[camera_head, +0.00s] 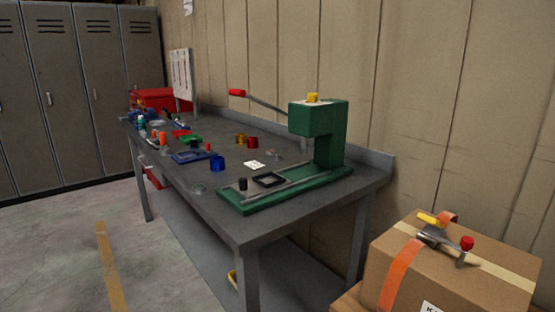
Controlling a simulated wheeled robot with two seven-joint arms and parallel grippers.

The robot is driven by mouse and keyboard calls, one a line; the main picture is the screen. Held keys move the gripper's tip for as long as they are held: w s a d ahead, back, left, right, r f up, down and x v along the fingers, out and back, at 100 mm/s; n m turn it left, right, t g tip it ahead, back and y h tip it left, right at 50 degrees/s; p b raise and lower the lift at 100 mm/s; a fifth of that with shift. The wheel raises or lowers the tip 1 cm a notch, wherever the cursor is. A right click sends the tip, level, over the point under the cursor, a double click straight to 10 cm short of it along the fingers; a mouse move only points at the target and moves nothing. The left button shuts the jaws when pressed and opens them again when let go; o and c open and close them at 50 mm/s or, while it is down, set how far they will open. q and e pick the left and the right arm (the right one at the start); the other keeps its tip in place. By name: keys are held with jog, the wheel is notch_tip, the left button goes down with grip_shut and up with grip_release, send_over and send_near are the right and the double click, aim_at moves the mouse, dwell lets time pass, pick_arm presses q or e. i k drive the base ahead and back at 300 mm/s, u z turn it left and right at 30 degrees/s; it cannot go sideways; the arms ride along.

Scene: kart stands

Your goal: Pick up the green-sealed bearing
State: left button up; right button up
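I cannot pick out the green-sealed bearing with certainty. A small grey-green ring (199,190) lies near the front edge of the grey workbench (240,227); it is too small to tell its seal colour. Other small metallic parts (273,155) lie farther back, left of the press, and are too small to make out. Neither of my grippers shows in the head view.
A green arbor press (330,135) with a red-tipped lever stands on the bench's right end. A blue cup (217,163), a white card (254,165) and a blue tray (192,156) lie left of it. A strapped cardboard box (455,270) stands front right. Floor is clear front left.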

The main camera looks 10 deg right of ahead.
aim_at(199, 188)
jog(key=k, duration=0.65)
jog(key=u, duration=0.35)
jog(key=i, duration=1.3)
jog(key=z, duration=0.85)
